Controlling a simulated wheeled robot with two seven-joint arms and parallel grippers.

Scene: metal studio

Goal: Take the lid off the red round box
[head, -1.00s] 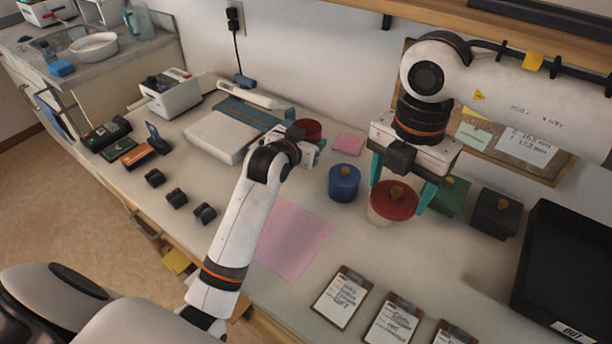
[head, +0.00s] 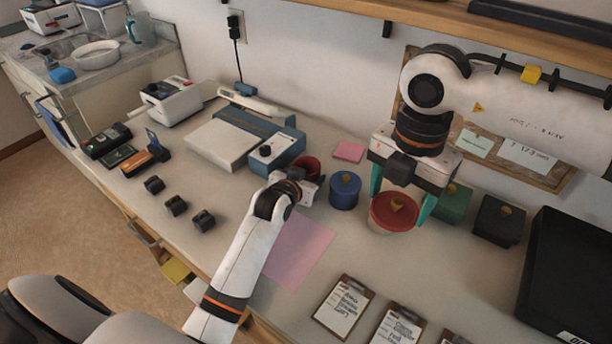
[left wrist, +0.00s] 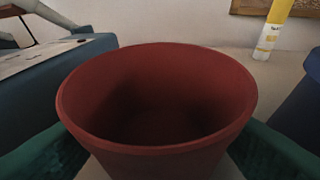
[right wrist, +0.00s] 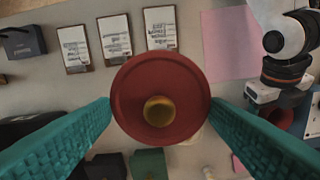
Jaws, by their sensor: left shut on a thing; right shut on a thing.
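The red round box (head: 312,165) is an open red cup between my left gripper's fingers (head: 308,178), in front of the blue device. In the left wrist view the open red box (left wrist: 155,105) fills the middle, its inside dark and empty-looking. My right gripper (head: 402,200) is shut on the red lid (head: 385,208), a disc with a yellow knob. In the right wrist view the lid (right wrist: 130,85) sits level between the teal fingers. A cream round thing (head: 378,229) shows just under the lid; I cannot tell whether they touch.
A blue round box (head: 345,192) stands between the two grippers. A green box (head: 456,203) and a dark box (head: 498,222) stand right of the lid. A black tray (head: 570,260) is at far right. A pink sheet (head: 300,250) and clipboards (head: 345,305) lie in front.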

